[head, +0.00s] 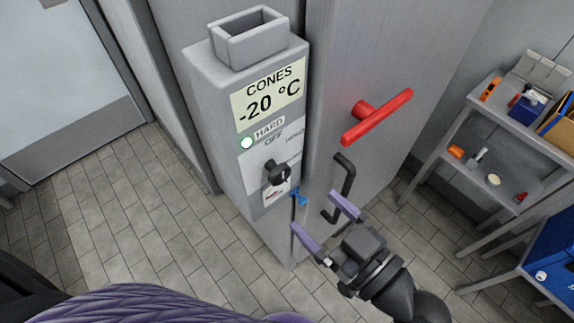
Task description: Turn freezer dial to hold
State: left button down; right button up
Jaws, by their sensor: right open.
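The freezer's grey control box (216,100) stands at the centre, with a display (268,95) reading "CONES -20 °C". A small plate below reads "HARD", with a lit pale green light (246,142) beside it. The black dial (278,172) sits on the white panel below, with "OFF" and other partly legible labels around it. My right gripper (318,215) is below and right of the dial, apart from it. Its two purple fingers are spread, with nothing seen held between them. My left gripper is not in view.
A red T-handle (376,117) and a black pull handle (344,188) stick out from the freezer door right of the box. A small blue part (300,197) shows near my right fingers. A shelf unit (452,158) with tools stands at the right. Tiled floor (120,215) is clear at the left.

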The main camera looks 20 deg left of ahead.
aim_at(283, 178)
jog(key=p+x, duration=0.2)
jog(key=x, duration=0.5)
jog(key=shift+w+a+r, duration=0.1)
jog(key=shift+w+a, duration=0.35)
jog(key=shift+a, duration=0.1)
grip_shut()
jog(key=m, duration=0.5)
jog(key=shift+m, duration=0.4)
jog(key=m, duration=0.5)
jog(key=shift+m, duration=0.4)
